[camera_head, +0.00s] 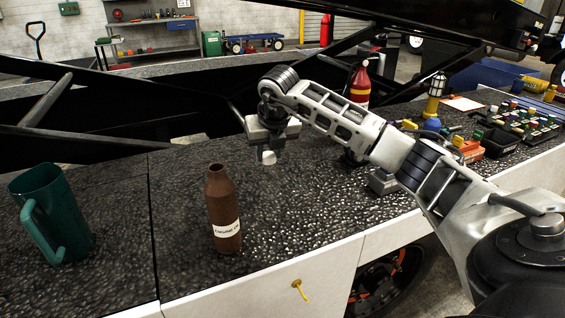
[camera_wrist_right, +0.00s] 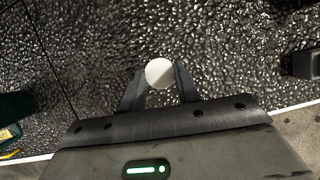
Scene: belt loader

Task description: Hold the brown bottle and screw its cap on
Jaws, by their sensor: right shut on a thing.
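The brown bottle (camera_head: 224,215) stands upright on the dark speckled counter, with a white label and an open, capless neck. My right gripper (camera_head: 267,155) is shut on the white cap (camera_head: 268,158) and holds it above the counter, behind and to the right of the bottle. In the right wrist view the round white cap (camera_wrist_right: 160,72) sits between the two fingertips of the right gripper (camera_wrist_right: 160,85). The bottle does not clearly show in the right wrist view. My left gripper is not in view.
A green mug (camera_head: 55,215) stands at the left of the counter (camera_head: 300,225). Dark slanted beams (camera_head: 120,95) run behind. The counter around the bottle is clear.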

